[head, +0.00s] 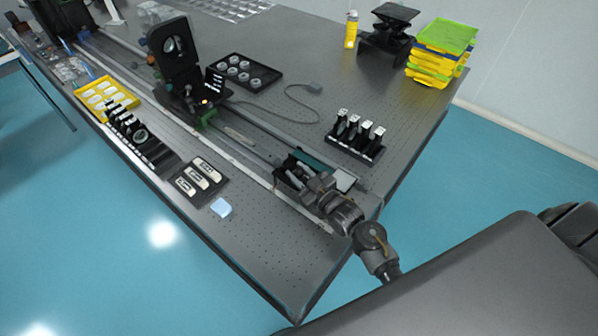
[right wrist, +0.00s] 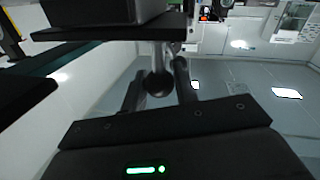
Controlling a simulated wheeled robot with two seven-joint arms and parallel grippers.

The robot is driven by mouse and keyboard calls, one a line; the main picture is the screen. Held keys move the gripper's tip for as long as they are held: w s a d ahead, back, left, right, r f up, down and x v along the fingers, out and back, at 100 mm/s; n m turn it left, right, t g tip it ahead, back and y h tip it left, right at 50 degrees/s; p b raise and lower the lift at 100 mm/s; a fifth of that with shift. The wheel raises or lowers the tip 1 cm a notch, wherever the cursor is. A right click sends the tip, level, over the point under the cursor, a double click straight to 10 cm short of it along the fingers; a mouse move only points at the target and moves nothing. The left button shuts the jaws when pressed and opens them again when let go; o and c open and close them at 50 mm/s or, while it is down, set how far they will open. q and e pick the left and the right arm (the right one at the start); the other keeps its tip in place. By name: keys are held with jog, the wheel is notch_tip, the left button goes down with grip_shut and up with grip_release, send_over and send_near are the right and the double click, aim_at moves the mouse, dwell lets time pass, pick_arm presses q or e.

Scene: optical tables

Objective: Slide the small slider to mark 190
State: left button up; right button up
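A long optical rail (head: 262,172) with a light scale strip runs along the table from the far left to the near right end. A dark carrier with a flat top (head: 290,170) sits near the rail's near end; I cannot tell for certain that it is the small slider. My right gripper (head: 308,182) is at this carrier, and its fingers are hard to make out. In the right wrist view a round knob (right wrist: 158,83) on a short stem hangs below a dark plate (right wrist: 110,32), close to my gripper. The mark numbers are too small to read. My left gripper is out of view.
A tall black mount (head: 175,55) stands farther up the rail. A holder with several upright pieces (head: 355,140) is right of the rail, and a tray of round parts (head: 243,72) is behind. A labelled black plate (head: 197,180) and blue pad (head: 221,207) lie left of the rail.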

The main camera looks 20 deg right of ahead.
jog(key=o, duration=0.4)
jog(key=shift+s+d+f, duration=0.1)
jog(key=shift+s+f, duration=0.05)
jog(key=shift+s, duration=0.2)
jog(key=b+v, duration=0.3)
jog(key=v, duration=0.7)
jog(key=shift+s, duration=0.1)
